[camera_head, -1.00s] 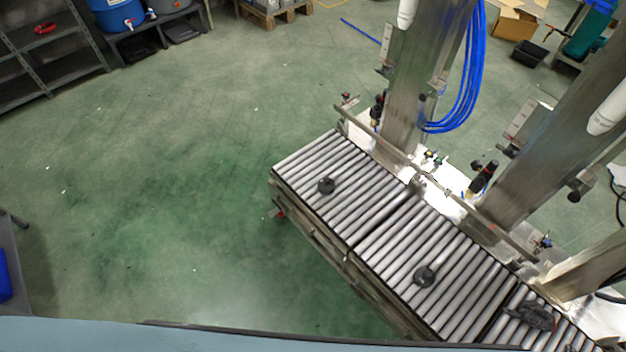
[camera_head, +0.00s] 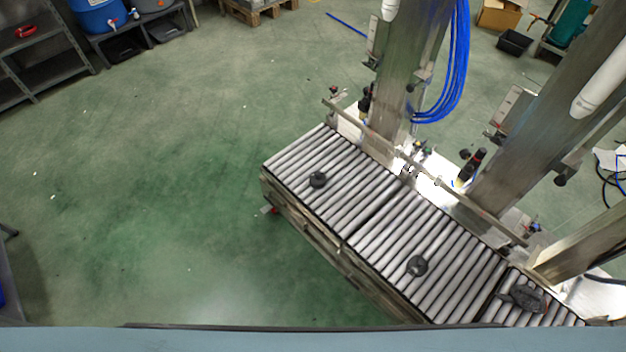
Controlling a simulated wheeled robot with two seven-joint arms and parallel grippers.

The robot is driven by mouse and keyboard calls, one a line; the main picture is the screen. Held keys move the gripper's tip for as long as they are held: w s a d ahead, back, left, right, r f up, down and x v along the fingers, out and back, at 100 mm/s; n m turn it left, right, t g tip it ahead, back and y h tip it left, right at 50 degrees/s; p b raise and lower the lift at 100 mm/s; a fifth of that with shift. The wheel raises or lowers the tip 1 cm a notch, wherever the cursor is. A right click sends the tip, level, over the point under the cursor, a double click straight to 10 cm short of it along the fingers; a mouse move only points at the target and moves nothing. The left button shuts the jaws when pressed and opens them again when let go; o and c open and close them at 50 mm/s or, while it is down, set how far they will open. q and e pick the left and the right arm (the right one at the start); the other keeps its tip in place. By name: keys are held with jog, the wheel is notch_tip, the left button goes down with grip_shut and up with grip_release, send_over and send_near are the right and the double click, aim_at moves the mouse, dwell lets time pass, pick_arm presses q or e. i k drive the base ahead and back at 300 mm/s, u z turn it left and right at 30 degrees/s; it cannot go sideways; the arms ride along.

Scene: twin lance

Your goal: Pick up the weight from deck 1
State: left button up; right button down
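Two small dark round weights rest on the roller conveyor (camera_head: 290,165). One weight (camera_head: 318,180) is on the far left roller section, and another weight (camera_head: 417,266) is on the middle section. A larger dark object (camera_head: 526,297) lies on the nearest right section; its exact shape is unclear. I cannot tell from any visible label which section is deck 1. Neither of my grippers shows in the view.
Steel columns (camera_head: 410,75) and a guard rail stand along the conveyor's far side, with blue hoses (camera_head: 455,70). Open green floor (camera_head: 170,200) lies left of the conveyor. A grey shelf (camera_head: 45,60) and a blue barrel (camera_head: 98,14) stand at the upper left.

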aim_at(318, 179)
jog(key=u, duration=1.3)
jog(key=i, duration=1.35)
jog(key=z, duration=3.3)
